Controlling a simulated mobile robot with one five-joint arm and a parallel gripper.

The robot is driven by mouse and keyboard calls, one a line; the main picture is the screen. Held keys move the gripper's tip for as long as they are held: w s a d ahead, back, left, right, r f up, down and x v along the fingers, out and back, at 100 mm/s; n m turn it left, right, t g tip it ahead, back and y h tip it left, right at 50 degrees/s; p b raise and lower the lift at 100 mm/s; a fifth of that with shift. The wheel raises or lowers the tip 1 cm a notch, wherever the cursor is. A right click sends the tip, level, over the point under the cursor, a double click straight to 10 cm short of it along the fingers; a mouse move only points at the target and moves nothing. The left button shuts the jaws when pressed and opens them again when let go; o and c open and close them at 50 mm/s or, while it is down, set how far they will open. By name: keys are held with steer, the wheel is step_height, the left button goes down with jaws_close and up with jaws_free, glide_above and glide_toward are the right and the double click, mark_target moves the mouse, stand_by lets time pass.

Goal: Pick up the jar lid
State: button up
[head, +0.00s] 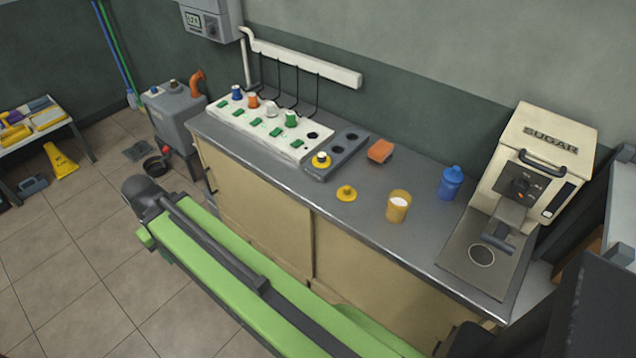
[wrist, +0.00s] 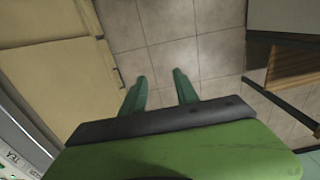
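The jar lid (head: 346,193) is a flat yellow disc with a small knob. It lies on the grey counter (head: 365,228), near its front edge. An open yellow jar (head: 398,206) with white contents stands to its right, apart from it. In the wrist view my gripper (wrist: 160,77) is open, its two green fingers apart with only floor tiles between them. The wrist view does not show the lid. In the head view my green arm crosses in front of the counter, and I cannot make out the fingers there.
A dark holder (head: 335,158) with round holes, a white panel (head: 268,128) with coloured knobs, an orange block (head: 380,151), a blue bottle (head: 450,183) and a sugar machine (head: 535,160) stand on the counter. Cupboard doors (head: 258,205) form its front.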

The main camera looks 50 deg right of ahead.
steer(key=shift+a+r, duration=0.1)
steer(key=shift+o, duration=1.1)
steer(key=shift+d, duration=0.2)
steer(key=o, duration=0.9)
steer(key=shift+n+t+y, duration=0.3)
steer(key=shift+y, duration=0.3)
steer(key=d+r+p, duration=0.1)
steer(key=d, duration=0.5)
steer(key=s+d+r+p, duration=0.1)
steer(key=d+r+p, duration=0.1)
steer(key=d, duration=0.4)
steer(key=s+d+r+p, duration=0.1)
steer(key=d, duration=0.5)
steer(key=shift+r+p, duration=0.3)
steer(key=shift+r, duration=0.05)
steer(key=s+d+r+n+t+p, duration=0.15)
steer(key=s+d+r+p, duration=0.25)
steer(key=s+d, duration=1.05)
steer(key=s+d+r+n+t+p, duration=0.1)
steer(key=s+d+r+t+p, duration=0.3)
steer(key=s+d, duration=1.1)
steer(key=g+b, duration=0.2)
steer(key=b, duration=1)
glide_toward(347, 187)
steer(key=x, duration=0.5)
steer(key=shift+s+f, duration=0.1)
steer(key=shift+s, duration=0.05)
